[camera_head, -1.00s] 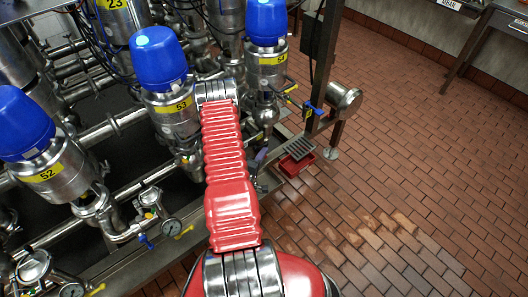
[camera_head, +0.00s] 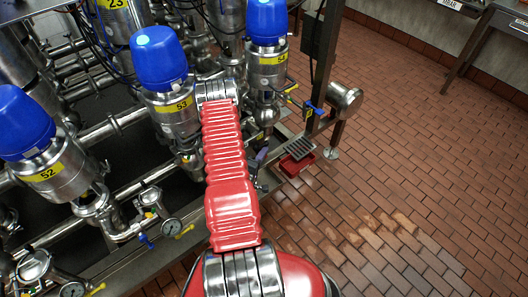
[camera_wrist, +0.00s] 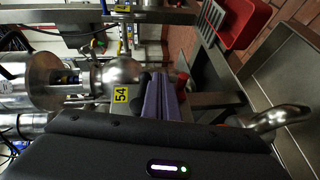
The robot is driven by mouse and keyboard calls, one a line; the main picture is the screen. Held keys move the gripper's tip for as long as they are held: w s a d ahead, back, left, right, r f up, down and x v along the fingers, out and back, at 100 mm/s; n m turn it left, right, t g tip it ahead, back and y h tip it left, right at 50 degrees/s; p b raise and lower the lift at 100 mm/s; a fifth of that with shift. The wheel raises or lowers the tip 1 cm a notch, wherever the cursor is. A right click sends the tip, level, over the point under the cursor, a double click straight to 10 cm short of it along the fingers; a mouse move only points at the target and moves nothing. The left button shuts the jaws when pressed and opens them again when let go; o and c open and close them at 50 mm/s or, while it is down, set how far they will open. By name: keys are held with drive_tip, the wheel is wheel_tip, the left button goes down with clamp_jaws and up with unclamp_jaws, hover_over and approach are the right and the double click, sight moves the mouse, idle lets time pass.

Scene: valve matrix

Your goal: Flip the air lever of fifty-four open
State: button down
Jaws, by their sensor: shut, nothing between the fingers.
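Valve fifty-four (camera_head: 267,62) is a steel body with a blue cap and a yellow tag, at top centre in the head view. Beside its lower right are a small yellow lever (camera_head: 291,88) and a blue lever (camera_head: 314,109). I cannot tell which is the air lever, nor how it is set. My gripper (camera_head: 262,155) is low in front of this valve, mostly hidden by my red arm. In the wrist view its purple fingers (camera_wrist: 163,88) are shut and empty, close beside a yellow 54 tag (camera_wrist: 121,95). A red knob-like part (camera_wrist: 182,80) shows just right of the fingers.
Valve fifty-three (camera_head: 173,105) and valve fifty-two (camera_head: 52,172) stand to the left among steel pipes. A steel post (camera_head: 323,50) and a red tray (camera_head: 298,163) are right of my gripper.

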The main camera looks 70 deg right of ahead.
drive_tip(key=v, duration=1.3)
drive_tip(key=shift+a, duration=0.4)
